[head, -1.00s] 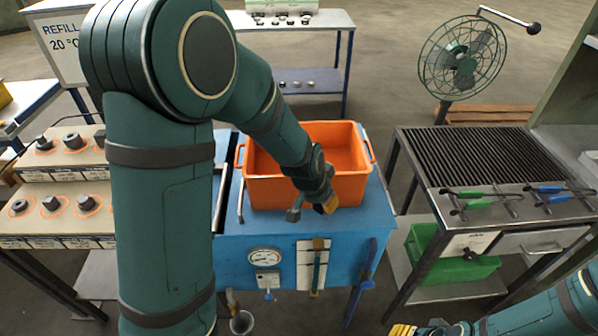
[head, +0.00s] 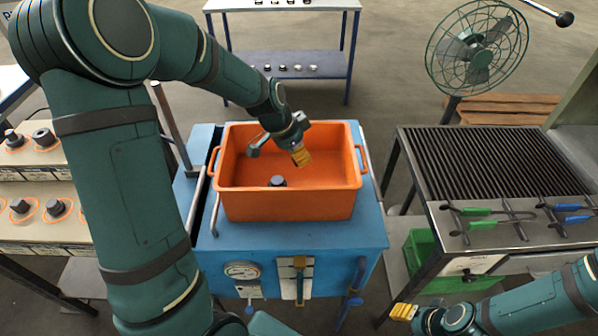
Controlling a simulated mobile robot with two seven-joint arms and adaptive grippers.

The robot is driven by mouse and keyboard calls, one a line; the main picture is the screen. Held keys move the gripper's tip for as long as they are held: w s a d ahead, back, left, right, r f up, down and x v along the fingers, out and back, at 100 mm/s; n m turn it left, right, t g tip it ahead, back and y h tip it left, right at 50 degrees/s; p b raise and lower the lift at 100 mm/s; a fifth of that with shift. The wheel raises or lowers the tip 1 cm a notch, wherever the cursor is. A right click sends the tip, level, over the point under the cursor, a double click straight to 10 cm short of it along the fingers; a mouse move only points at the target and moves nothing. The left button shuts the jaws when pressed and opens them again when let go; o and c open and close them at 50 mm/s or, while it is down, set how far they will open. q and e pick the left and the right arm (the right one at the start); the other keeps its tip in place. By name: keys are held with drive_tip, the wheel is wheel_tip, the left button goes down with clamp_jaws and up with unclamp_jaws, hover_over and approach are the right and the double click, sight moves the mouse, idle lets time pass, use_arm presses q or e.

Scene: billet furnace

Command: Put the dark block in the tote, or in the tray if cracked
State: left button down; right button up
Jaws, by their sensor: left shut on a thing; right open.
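The orange tote (head: 290,207) stands on the blue bench in the middle of the head view. A small dark block (head: 277,181) shows inside it, near the front wall, which may hide its lower part. My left gripper (head: 279,154) is over the tote, with one yellow finger pad towards me. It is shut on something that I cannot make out. The dark block shows just below it, and I cannot tell whether they touch. My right gripper (head: 405,312) is open at the lower right, away from the tote. I cannot tell if the block is cracked.
Dark pieces with orange rings (head: 56,208) sit on the stepped stand at the left. A grated table (head: 490,170) with tongs stands at the right, with a green container (head: 422,250) below. A fan (head: 476,50) and a shelf (head: 290,62) are behind.

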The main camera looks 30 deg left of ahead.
use_arm(q)
wheel_tip(320, 180, down, 6)
drive_tip(key=shift+f+b, duration=0.2)
drive_tip(key=shift+b, duration=0.45)
drive_tip(key=shift+w+f+b, duration=0.15)
drive_tip(key=shift+f+b, duration=0.3)
drive_tip(key=shift+f, duration=1.65)
drive_tip(key=shift+r, duration=0.1)
drive_tip(key=c, duration=0.8)
unclamp_jaws()
